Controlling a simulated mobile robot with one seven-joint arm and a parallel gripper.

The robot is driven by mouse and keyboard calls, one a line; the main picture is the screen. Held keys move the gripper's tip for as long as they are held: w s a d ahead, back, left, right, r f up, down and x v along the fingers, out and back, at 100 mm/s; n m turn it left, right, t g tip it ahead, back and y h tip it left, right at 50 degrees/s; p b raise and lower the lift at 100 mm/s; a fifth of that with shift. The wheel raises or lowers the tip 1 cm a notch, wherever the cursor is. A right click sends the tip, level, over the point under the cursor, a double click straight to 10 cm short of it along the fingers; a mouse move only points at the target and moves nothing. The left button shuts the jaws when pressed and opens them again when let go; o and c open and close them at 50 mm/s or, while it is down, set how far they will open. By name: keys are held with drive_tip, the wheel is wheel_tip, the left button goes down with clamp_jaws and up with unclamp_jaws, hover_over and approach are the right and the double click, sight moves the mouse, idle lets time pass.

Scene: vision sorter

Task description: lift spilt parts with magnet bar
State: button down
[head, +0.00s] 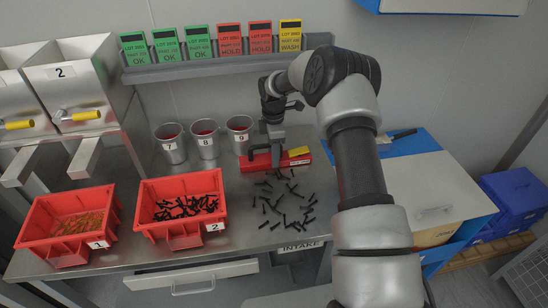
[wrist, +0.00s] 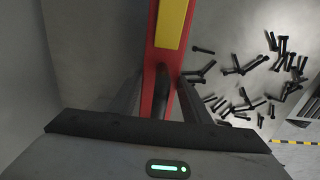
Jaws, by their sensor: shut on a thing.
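The red magnet bar (head: 256,163) with a yellow section is at the back of the steel bench, near the wall. My gripper (head: 275,155) is shut on it from above. In the wrist view, the magnet bar (wrist: 149,48) runs between my gripper's fingers (wrist: 157,98). I cannot tell whether its underside touches the bench. The spilt parts (head: 285,205), black and bolt-like, lie scattered on the bench in front of the bar. The spilt parts (wrist: 243,92) lie right of the bar in the wrist view. The bar's underside is hidden.
Red bin 2 (head: 184,238) holds black parts, and red bin 1 (head: 68,255) holds orange-brown parts. Metal cups 7 (head: 173,148), 8 (head: 206,146) and 9 (head: 240,140) stand left of the bar. A sign rail (head: 200,70) runs above. Bare bench lies between bin 2 and the spill.

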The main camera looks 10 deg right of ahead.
drive_tip(key=shift+r, duration=0.15)
drive_tip(key=shift+s+r, duration=0.1)
drive_tip(key=shift+r, duration=0.25)
wheel_tip(320, 180, up, 6)
drive_tip(key=shift+r, duration=0.2)
drive_tip(key=s+r+p, duration=0.3)
drive_tip(key=s+p, duration=0.6)
drive_tip(key=s, duration=1.5)
drive_tip(key=shift+a+f+b, duration=0.2)
drive_tip(key=shift+f+b, duration=1.3)
drive_tip(key=shift+f, duration=0.35)
drive_tip(key=shift+a+f+b, duration=0.15)
drive_tip(key=shift+f+b, duration=1.3)
drive_tip(key=shift+f, duration=0.4)
drive_tip(key=shift+w+a, duration=0.1)
drive_tip(key=shift+w, duration=7.5)
drive_tip(key=shift+s, duration=3.8)
wheel_tip(320, 180, up, 7)
drive_tip(key=p, duration=0.5)
